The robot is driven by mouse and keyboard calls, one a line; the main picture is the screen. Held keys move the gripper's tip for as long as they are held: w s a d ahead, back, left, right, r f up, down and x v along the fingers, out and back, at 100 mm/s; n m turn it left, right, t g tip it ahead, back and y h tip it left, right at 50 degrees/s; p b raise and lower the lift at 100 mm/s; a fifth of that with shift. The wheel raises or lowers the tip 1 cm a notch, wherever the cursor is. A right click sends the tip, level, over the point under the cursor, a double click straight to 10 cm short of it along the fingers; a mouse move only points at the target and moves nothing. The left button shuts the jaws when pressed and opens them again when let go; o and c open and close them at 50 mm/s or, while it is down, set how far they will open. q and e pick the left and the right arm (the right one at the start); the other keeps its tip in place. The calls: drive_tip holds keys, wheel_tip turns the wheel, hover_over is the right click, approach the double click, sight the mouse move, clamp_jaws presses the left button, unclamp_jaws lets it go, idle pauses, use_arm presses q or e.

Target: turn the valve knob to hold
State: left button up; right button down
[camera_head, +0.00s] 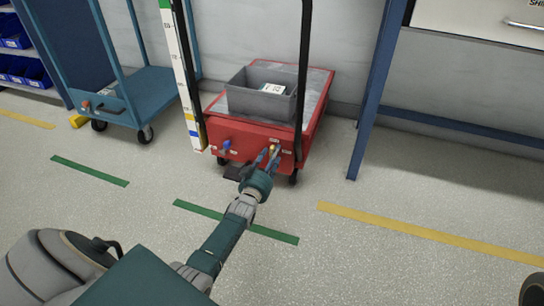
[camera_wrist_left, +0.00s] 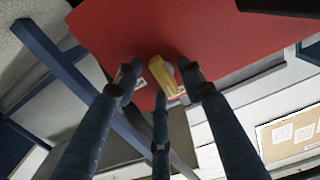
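The valve knob (camera_wrist_left: 163,75) is a yellow handle on the red front panel of a cart (camera_head: 240,140). In the wrist view it stands tilted between my left gripper's fingertips. In the head view only a small yellowish bit of it shows past the fingers. My left gripper (camera_head: 270,155) is at the right part of the panel. Its fingers (camera_wrist_left: 160,72) are spread around the knob, with a gap visible on the left; firm contact does not show. Small white labels (camera_wrist_left: 128,72) sit beside the knob; their words are too small to read. My right gripper is not recognisable.
A blue knob (camera_head: 227,145) is on the same panel to the left. A grey bin (camera_head: 250,103) stands on the cart between black uprights. A blue trolley (camera_head: 140,95) is at the left, a blue frame leg (camera_head: 370,100) at the right. The floor in front is clear.

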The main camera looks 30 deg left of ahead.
use_arm(q)
drive_tip(key=v, duration=1.2)
idle(0.5)
